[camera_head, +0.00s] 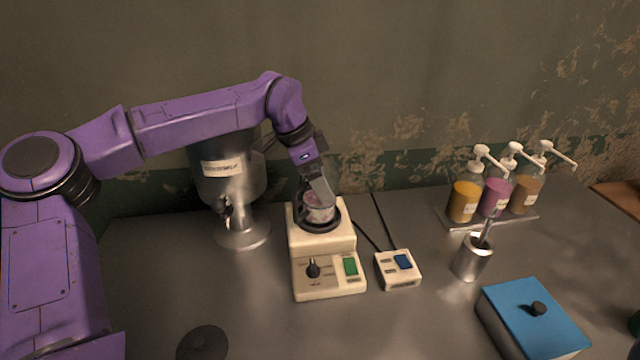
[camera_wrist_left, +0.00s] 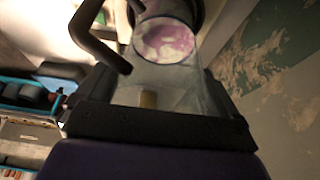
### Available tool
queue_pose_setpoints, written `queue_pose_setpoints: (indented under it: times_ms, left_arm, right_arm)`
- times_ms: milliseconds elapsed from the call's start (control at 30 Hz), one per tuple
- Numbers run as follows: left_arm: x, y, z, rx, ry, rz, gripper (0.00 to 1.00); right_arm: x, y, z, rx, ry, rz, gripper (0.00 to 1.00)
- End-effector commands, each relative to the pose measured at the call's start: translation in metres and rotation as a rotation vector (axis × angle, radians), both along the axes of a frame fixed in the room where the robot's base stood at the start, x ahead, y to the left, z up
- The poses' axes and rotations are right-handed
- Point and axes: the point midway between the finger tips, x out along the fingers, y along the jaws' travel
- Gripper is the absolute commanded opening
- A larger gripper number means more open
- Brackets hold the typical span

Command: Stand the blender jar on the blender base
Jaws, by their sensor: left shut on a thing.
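The cream blender base (camera_head: 325,243), with a dark knob and a green switch, stands mid-table. The blender jar (camera_head: 319,206) is clear with pink and white contents and sits at the dark round collar on top of the base. From here I cannot tell whether it is fully seated. My left gripper (camera_head: 316,192) reaches down from above and is shut on the jar, hiding much of it. In the left wrist view, the jar (camera_wrist_left: 175,75) lies between the fingers (camera_wrist_left: 150,105), with its dark handle (camera_wrist_left: 92,38) at the left. My right gripper is not in view.
A metal dispenser (camera_head: 236,185) stands behind left of the base. A small switch box (camera_head: 398,270) with cords is just right of it. A metal cup (camera_head: 473,260), pump bottles (camera_head: 495,196) and a blue-lidded box (camera_head: 535,318) are farther right. A dark disc (camera_head: 202,343) lies in front left.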

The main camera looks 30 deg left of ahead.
Motion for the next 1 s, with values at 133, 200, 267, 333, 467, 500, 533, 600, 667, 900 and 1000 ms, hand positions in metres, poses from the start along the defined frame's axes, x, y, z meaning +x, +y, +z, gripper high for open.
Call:
queue_pose_setpoints:
  times_ms: [133,200,267,333,467,500,533,600,667,900,1000]
  left_arm:
    - [0.0,0.0,0.0,0.003,0.003,0.0,0.97]
    - [0.0,0.0,0.0,0.003,0.003,0.0,1.0]
    - [0.0,0.0,0.0,0.003,0.003,0.0,1.0]
    - [0.0,0.0,0.0,0.003,0.003,0.0,1.0]
    - [-0.001,0.002,0.008,0.003,-0.002,0.0,1.0]
    - [-0.002,0.004,0.013,0.002,-0.002,0.001,1.0]
    - [-0.004,0.006,0.019,0.002,-0.003,0.002,1.0]
    - [-0.008,0.011,0.034,0.001,-0.004,0.002,1.0]
    - [-0.011,0.016,0.05,0.003,-0.005,0.002,1.0]
    - [-0.024,0.032,0.099,0.003,0.0,0.001,1.0]
    - [-0.027,0.035,0.109,0.002,0.0,0.0,1.0]
  right_arm:
    - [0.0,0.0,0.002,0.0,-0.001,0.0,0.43]
    - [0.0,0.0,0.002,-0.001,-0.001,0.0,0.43]
    - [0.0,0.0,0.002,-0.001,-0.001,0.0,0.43]
    - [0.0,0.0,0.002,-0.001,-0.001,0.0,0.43]
    - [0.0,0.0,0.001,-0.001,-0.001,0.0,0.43]
    - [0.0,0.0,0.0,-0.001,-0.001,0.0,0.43]
    - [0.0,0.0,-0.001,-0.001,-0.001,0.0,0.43]
    - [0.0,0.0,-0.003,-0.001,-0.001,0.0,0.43]
    - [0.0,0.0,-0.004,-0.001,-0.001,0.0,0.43]
    - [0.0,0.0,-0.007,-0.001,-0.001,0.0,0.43]
    - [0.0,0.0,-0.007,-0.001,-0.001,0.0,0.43]
